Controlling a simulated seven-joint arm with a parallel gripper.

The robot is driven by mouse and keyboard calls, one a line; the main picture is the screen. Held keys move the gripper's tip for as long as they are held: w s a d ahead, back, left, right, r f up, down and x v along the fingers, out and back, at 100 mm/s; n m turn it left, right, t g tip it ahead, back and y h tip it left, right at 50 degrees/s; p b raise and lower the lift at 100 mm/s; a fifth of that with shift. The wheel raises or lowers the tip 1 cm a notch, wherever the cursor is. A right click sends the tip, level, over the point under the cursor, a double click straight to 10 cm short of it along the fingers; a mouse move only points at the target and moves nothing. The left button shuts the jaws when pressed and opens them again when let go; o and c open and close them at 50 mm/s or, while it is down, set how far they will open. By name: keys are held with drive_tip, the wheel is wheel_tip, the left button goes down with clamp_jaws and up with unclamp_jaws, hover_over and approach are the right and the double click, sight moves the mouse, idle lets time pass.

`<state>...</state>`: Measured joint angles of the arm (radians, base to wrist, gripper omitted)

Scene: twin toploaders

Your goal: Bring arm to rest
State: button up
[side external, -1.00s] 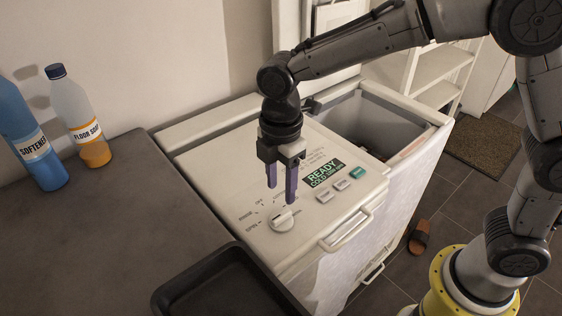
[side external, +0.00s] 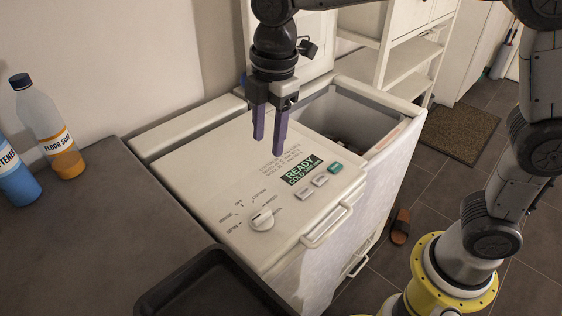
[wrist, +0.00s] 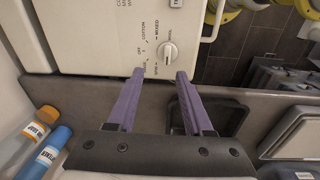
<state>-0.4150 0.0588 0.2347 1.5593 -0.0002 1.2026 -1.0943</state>
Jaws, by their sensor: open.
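My gripper (side external: 268,147) is open and empty, with two purple fingers pointing down above the control panel of the white toploader (side external: 190,165). In the wrist view my gripper (wrist: 160,73) has its fingers apart with nothing between them. The round white dial (side external: 262,219) is on the panel, below and in front of the fingers and apart from them. The dial also shows in the wrist view (wrist: 167,52). The green display (side external: 302,170) reads READY and COLD, the rest too small to read. Beside the panel, an open tub (side external: 350,115) shows, its contents mostly hidden.
A floor soap bottle (side external: 55,135) and a blue softener bottle (side external: 17,178) stand on the dark counter (side external: 110,225) at left. A black tray (side external: 215,285) sits at the front. A shelf (side external: 415,62) stands behind. A brown slipper (side external: 400,226) lies on the floor.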

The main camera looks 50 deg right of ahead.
drive_tip(key=s+d+r+m+t, duration=0.3)
drive_tip(key=s+d+r+m, duration=0.3)
drive_tip(key=s+d, duration=0.5)
drive_tip(key=s+d+f+m+t, duration=0.1)
drive_tip(key=s+d+f+m, duration=0.4)
drive_tip(key=s+f+m, duration=0.2)
drive_tip(key=s+m, duration=0.2)
drive_tip(key=m, duration=0.2)
drive_tip(key=shift+t, duration=0.3)
